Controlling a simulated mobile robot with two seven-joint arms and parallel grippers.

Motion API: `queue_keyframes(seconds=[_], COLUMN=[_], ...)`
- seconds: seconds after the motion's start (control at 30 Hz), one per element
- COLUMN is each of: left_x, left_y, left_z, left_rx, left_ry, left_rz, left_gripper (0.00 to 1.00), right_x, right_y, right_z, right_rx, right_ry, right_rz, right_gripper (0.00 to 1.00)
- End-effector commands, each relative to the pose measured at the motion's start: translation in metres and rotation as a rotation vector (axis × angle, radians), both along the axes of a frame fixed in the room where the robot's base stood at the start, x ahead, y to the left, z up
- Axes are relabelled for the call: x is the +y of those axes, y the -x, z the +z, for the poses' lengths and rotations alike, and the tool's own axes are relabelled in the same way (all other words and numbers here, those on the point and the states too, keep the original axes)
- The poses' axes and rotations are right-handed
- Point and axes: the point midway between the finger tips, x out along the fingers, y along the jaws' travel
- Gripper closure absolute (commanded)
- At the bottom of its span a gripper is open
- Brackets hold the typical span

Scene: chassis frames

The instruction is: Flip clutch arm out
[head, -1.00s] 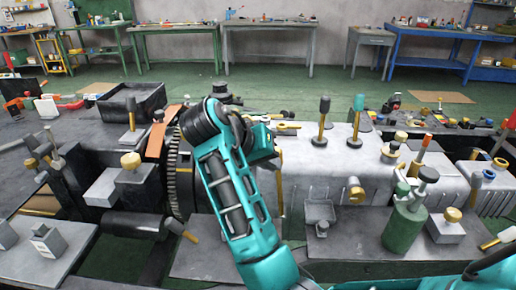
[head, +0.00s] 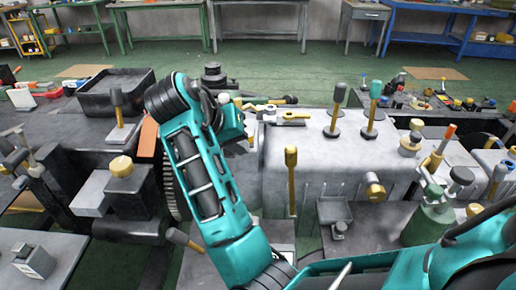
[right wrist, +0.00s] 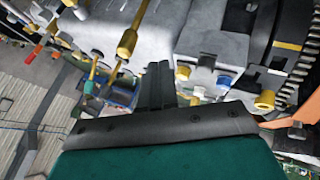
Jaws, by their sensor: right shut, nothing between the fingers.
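I cannot tell for certain which part is the clutch arm. A yellow lever (head: 291,180) stands upright at the front of the grey housing (head: 325,160). A flat yellow handle (head: 292,115) lies on top of the housing near its left end. My right gripper (head: 250,136) is over the housing's left end, left of both; its fingers are mostly hidden in the head view. In the right wrist view its dark fingers (right wrist: 156,86) are together and empty, pointing at the machine. Contact with any part cannot be made out. My left gripper is not in view.
Two tall levers, one black-topped (head: 336,105) and one teal-topped (head: 373,105), rise from the housing. A toothed wheel (head: 172,190) is behind my right forearm. A green canister (head: 430,222) stands at the right. A black tray (head: 115,93) lies at the back left.

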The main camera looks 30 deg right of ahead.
Motion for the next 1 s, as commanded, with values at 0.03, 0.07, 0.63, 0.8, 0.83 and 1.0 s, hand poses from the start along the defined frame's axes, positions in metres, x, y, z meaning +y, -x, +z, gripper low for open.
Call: queue_keyframes(seconds=[0.03, 0.07, 0.63, 0.8, 0.83, 1.0], left_x=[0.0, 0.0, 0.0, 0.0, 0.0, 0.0], left_y=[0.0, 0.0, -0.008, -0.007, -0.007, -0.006], left_z=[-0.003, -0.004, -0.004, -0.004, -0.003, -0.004], left_rx=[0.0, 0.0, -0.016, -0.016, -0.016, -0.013], left_ry=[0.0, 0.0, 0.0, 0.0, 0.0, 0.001], left_rz=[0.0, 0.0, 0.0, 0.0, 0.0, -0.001], left_gripper=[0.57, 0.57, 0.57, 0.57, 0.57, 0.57], right_x=[-0.006, -0.009, -0.081, -0.091, -0.091, -0.092], right_y=[-0.001, -0.002, -0.008, -0.004, -0.004, -0.003], right_z=[-0.008, -0.012, -0.069, -0.068, -0.068, -0.068], right_rx=[0.002, 0.003, 0.0, 0.001, 0.001, 0.001], right_ry=[0.004, 0.004, 0.001, -0.001, -0.001, -0.001], right_rz=[-0.003, -0.004, -0.004, -0.003, -0.003, -0.002], right_gripper=[1.0, 1.0, 1.0, 1.0, 1.0, 1.0])
